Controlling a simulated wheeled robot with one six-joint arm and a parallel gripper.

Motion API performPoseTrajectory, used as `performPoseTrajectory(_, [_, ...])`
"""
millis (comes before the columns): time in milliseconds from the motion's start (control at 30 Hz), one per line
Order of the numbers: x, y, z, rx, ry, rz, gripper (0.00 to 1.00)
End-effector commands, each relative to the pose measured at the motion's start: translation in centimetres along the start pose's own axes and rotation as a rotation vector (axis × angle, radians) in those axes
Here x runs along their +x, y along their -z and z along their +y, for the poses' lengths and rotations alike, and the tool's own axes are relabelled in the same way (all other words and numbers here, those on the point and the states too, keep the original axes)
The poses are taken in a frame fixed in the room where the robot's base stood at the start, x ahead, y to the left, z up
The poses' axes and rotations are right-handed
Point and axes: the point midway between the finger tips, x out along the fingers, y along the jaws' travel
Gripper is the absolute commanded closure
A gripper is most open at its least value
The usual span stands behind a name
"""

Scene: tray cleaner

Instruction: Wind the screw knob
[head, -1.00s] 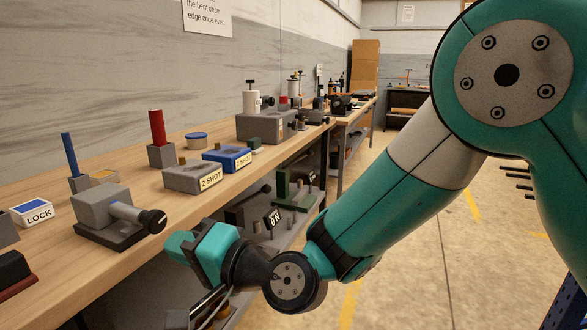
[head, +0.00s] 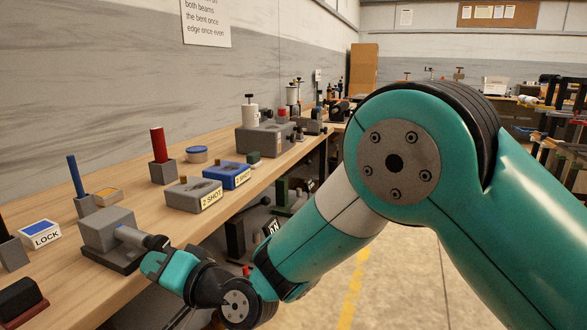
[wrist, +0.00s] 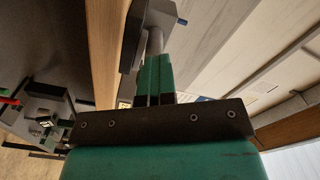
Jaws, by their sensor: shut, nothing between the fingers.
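The screw knob (head: 158,243) is a dark cap on the end of a grey shaft (head: 132,236). The shaft sticks out from a grey block (head: 108,229) on a dark base near the bench's front edge. My gripper (head: 152,261) is teal and sits just below and in front of the knob in the head view. In the wrist view its two green fingers (wrist: 155,76) are together, with nothing seen between them. The shaft (wrist: 155,42) and block (wrist: 157,14) show beyond the fingertips. The knob is not clear there, and I cannot tell whether the fingers touch it.
Two SHOT blocks, one grey (head: 184,194) and one blue (head: 238,178), stand farther along the bench (head: 135,195). Shelves with items lie below the bench.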

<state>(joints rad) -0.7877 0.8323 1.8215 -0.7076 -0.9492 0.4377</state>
Motion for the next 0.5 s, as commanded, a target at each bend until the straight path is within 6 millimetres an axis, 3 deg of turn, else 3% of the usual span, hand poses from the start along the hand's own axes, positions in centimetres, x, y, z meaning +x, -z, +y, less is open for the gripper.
performPoseTrajectory(500, [0.84, -0.15, -0.37, -0.003, 0.013, -0.002, 1.0])
